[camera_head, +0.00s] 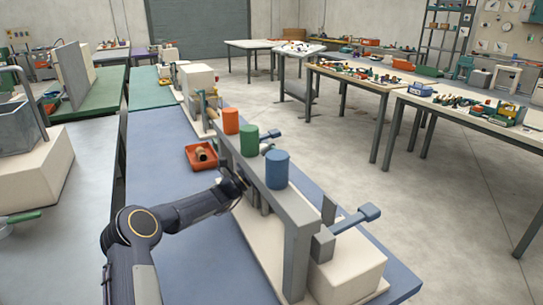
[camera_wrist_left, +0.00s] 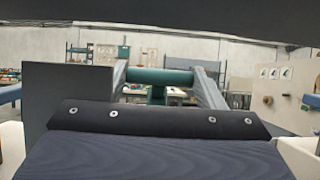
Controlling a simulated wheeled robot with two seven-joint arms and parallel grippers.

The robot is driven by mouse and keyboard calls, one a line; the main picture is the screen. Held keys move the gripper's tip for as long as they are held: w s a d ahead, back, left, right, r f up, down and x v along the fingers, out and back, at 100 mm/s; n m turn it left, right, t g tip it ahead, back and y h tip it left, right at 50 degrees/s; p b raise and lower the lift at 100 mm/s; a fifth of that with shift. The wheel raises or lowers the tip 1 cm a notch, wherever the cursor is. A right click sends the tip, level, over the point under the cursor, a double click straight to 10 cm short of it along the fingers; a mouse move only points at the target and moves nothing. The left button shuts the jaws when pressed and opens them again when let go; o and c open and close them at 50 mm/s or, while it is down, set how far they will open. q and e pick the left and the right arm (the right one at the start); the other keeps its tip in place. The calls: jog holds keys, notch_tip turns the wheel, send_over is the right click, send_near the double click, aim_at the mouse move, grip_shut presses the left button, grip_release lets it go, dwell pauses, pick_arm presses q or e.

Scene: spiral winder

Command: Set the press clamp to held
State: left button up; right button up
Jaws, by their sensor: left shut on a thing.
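My left gripper (camera_head: 236,186) reaches in from the left to the near side of the spiral winder's grey beam (camera_head: 262,185), low beside its posts. Its fingertips are partly hidden there. In the left wrist view, a dark green T-shaped bar (camera_wrist_left: 160,76) shows ahead, between two grey slanted pieces; it appears to be what the gripper is shut on. I cannot tell for sure which part is the press clamp. Orange (camera_head: 231,121), green (camera_head: 248,141) and blue (camera_head: 277,169) cylinders stand on the beam. A blue lever (camera_head: 357,219) sticks out at the near right end. My right gripper is not in view.
A red tray (camera_head: 201,156) with a brown roll lies left of the beam on the blue bench top (camera_head: 180,250). A cream block machine (camera_head: 197,82) stands behind. A grey bench (camera_head: 70,250) lies at left. Bare floor is open to the right.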

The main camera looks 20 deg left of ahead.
pick_arm(q)
jog(key=shift+a+r, duration=0.1)
jog(key=shift+r, duration=0.5)
jog(key=o, duration=1.1)
jog(key=shift+c, duration=0.2)
jog(key=o, duration=0.3)
jog(key=shift+f, duration=0.15)
jog(key=shift+o, duration=0.2)
jog(key=shift+f, duration=0.15)
jog(key=shift+s+a+f, duration=0.2)
jog(key=shift+s+f, duration=0.05)
jog(key=shift+f, duration=0.05)
jog(key=b+v, duration=0.1)
jog(key=v, duration=0.6)
jog(key=shift+d, duration=0.1)
